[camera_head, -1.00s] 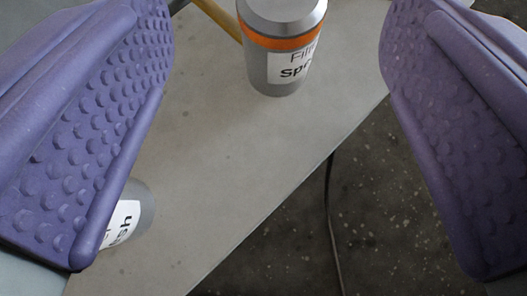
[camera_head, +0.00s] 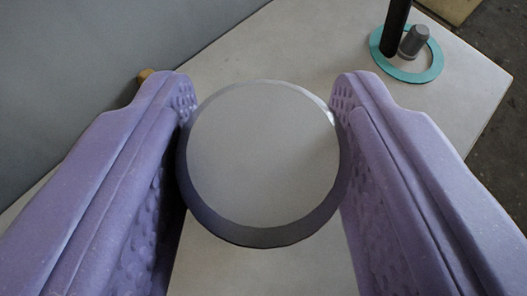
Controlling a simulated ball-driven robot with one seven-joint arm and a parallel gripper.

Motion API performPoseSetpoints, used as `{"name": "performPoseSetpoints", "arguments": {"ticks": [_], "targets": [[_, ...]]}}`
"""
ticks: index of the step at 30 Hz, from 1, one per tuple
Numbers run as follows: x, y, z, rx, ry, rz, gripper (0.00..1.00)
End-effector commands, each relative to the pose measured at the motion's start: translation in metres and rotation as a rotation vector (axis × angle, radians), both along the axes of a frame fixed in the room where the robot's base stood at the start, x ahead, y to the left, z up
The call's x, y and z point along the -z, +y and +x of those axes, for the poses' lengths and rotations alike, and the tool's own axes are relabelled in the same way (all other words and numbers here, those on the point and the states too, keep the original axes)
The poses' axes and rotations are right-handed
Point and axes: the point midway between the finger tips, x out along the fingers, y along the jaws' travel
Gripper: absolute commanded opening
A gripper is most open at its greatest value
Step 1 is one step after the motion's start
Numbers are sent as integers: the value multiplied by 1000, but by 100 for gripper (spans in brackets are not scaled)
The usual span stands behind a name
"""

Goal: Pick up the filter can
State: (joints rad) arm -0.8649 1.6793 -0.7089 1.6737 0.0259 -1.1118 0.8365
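A grey can (camera_head: 262,160), seen from above by its flat round lid, stands between the two purple fingers of my gripper (camera_head: 264,100). The fingers press close against its left and right sides. Its label and any coloured band are hidden below the lid, so I cannot read which can it is. The lower part of the can is also hidden.
A teal ring (camera_head: 436,68) lies at the upper right of the pale tabletop (camera_head: 300,45), around a grey stub (camera_head: 414,42) and a black rod (camera_head: 395,28). A small tan knob (camera_head: 145,75) shows behind the left finger. Dark floor lies beyond the right edge.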

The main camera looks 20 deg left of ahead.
Motion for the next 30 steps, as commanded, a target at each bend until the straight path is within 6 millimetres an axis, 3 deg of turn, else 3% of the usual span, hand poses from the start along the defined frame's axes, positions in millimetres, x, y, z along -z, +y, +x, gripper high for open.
{"name": "performPoseSetpoints", "arguments": {"ticks": [11, 19, 25, 30], "targets": [[-5, 0, 0, 2, 0, 2, 12], [-40, 0, 1, 4, -1, 3, 12], [-42, -9, -44, 3, 4, 0, 12], [-47, -18, -93, 3, 5, -1, 12]]}}
